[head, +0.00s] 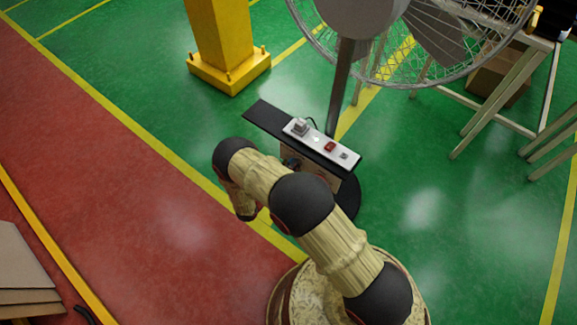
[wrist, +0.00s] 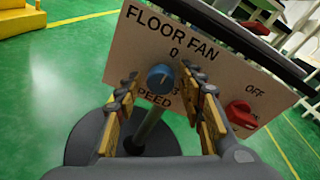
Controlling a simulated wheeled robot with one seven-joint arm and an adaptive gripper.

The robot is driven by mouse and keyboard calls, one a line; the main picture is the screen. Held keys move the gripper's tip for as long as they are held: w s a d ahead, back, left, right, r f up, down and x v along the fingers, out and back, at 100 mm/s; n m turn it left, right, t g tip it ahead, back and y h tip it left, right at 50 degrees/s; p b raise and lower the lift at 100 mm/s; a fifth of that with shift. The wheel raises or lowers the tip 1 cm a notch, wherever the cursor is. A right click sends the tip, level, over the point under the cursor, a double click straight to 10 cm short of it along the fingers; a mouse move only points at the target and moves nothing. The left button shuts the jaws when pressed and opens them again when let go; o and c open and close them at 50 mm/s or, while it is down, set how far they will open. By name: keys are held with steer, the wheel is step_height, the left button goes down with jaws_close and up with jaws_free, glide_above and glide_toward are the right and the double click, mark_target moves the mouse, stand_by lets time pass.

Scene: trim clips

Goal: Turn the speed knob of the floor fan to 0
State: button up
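The floor fan's light panel (wrist: 138,50) fills the upper middle of the wrist view, tilted there, with "FLOOR FAN" printed on it. The blue speed knob (wrist: 160,79) sits on it, with a "0" above and the word "SPEED" partly hidden below. Its pointer is too small to read surely. My gripper (wrist: 159,84) is open, one finger on each side of the knob; I cannot tell whether either touches it. In the head view the fan's grey pole (head: 341,85) stands behind the panel, and my arm hides most of the panel's face.
A red knob (wrist: 241,114) marked "OFF" is right of my right finger. A dark shelf (head: 268,116) tops the panel, bearing a white strip (head: 317,139) with small items. A yellow post (head: 222,45) stands behind left; a metal-framed table (head: 500,95) stands right. Green floor is open at right.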

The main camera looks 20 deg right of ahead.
steer(key=shift+o, duration=0.6)
steer(key=shift+s, duration=0.1)
steer(key=v, duration=1.2)
steer(key=shift+f, duration=0.1)
